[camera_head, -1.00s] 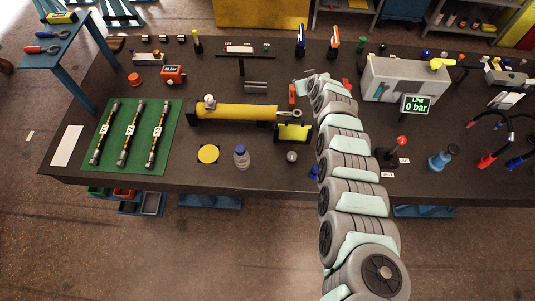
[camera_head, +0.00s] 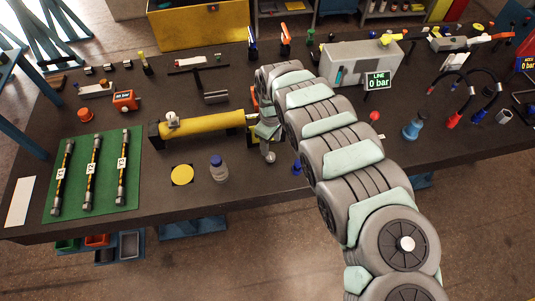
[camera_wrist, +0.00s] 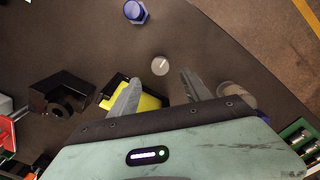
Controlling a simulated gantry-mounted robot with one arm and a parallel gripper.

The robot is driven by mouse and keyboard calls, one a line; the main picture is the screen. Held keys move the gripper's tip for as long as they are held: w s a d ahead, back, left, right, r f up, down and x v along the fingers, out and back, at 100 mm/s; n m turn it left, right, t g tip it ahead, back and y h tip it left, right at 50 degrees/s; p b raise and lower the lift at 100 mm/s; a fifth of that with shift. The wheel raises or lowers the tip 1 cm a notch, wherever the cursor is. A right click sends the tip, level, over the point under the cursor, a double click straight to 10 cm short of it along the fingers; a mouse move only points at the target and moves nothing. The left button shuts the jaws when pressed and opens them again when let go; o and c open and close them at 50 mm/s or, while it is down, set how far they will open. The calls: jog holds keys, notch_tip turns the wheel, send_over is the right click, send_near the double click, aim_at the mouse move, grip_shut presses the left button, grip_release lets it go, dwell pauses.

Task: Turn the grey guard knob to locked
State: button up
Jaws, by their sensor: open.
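The grey guard knob (camera_wrist: 160,66) is a small round knob with a light mark on its top. In the wrist view it lies just beyond the gap between my fingertips. My gripper (camera_wrist: 161,82) is open and empty, with one finger to each side of the knob's line. The knob also shows in the head view (camera_head: 270,158), just in front of my gripper (camera_head: 267,143). A yellow block with black edges (camera_wrist: 148,101) lies behind the left finger and is partly hidden. I cannot tell the knob's exact height below the fingertips.
A blue hexagonal piece (camera_wrist: 136,12) stands beyond the knob. A black block with a round hole (camera_wrist: 60,98) is at the left. The yellow cylinder (camera_head: 205,124) lies left of my gripper. A blue-capped bottle (camera_head: 219,168) stands on the bare dark table.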

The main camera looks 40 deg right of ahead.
aim_at(270, 156)
jog(key=shift+w+f, duration=0.1)
jog(key=shift+f, duration=3.5)
grip_shut()
